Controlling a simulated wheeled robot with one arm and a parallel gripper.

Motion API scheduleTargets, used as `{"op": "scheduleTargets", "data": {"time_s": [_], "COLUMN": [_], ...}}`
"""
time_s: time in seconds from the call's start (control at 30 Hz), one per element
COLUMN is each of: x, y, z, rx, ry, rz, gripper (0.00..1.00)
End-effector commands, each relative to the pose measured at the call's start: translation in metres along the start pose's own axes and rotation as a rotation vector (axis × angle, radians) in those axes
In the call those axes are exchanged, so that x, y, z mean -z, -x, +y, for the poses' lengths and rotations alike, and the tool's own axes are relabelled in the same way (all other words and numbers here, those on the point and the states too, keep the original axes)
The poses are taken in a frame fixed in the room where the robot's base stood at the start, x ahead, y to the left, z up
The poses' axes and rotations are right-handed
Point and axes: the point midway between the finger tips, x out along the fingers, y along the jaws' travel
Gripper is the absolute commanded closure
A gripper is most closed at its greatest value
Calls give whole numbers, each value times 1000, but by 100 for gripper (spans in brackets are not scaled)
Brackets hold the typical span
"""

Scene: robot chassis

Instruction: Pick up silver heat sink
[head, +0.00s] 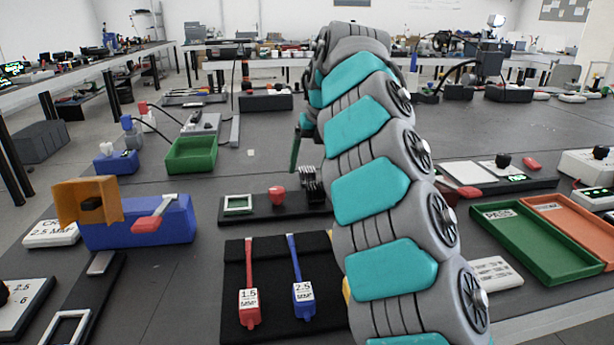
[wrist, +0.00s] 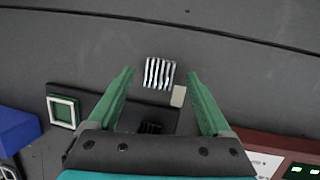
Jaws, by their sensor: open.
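The silver heat sink (wrist: 158,73), a small block with bright parallel fins, shows in the wrist view between and just ahead of my fingertips. My gripper (wrist: 161,76) is open and empty, with one green finger on each side of it and clear gaps. In the head view my gripper (head: 296,150) points down behind my arm, and only part of its green fingers shows. A dark finned piece (head: 312,186) stands below it at the right end of a black board; I cannot tell if it is the same heat sink.
The black board (head: 255,215) carries a green-white square frame (head: 238,203) and a red knob (head: 277,195). A green bin (head: 192,155) and a blue box (head: 140,225) stand to the left. The grey table beyond the board is mostly clear.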

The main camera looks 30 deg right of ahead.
Motion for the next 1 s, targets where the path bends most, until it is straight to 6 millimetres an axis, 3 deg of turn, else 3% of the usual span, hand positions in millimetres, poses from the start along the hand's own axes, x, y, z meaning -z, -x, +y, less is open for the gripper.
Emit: {"op": "scheduleTargets", "data": {"time_s": [0.2, 0.43, 1.0], "x": [0, 0, 0], "y": [-12, -13, -13], "z": [-1, -1, -1], "rx": [1, 1, 0], "ry": [-3, -2, -2], "rz": [-1, -1, 0], "gripper": [17, 17, 80]}}
